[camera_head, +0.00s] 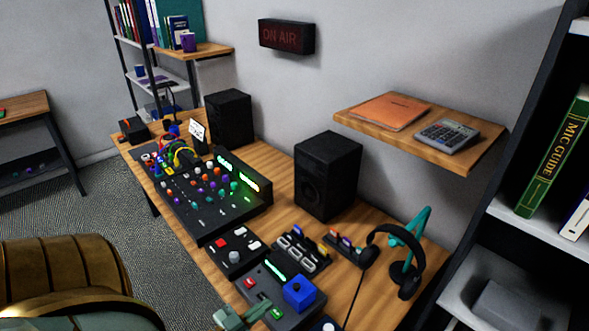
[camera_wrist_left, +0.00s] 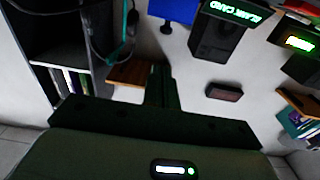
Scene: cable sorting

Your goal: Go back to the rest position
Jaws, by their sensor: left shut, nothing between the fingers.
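My left gripper (camera_head: 245,314) shows at the bottom edge of the head view, grey-green, low in front of the desk's near end. In the left wrist view its dark fingers (camera_wrist_left: 159,84) are together with nothing between them. A blue block (camera_head: 299,292) sits on the dark panel at the near end of the desk, right of my left gripper in the picture. The gripper appears apart from the block. My right gripper is in neither view.
A wall shelf (camera_head: 470,151) juts out at right.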

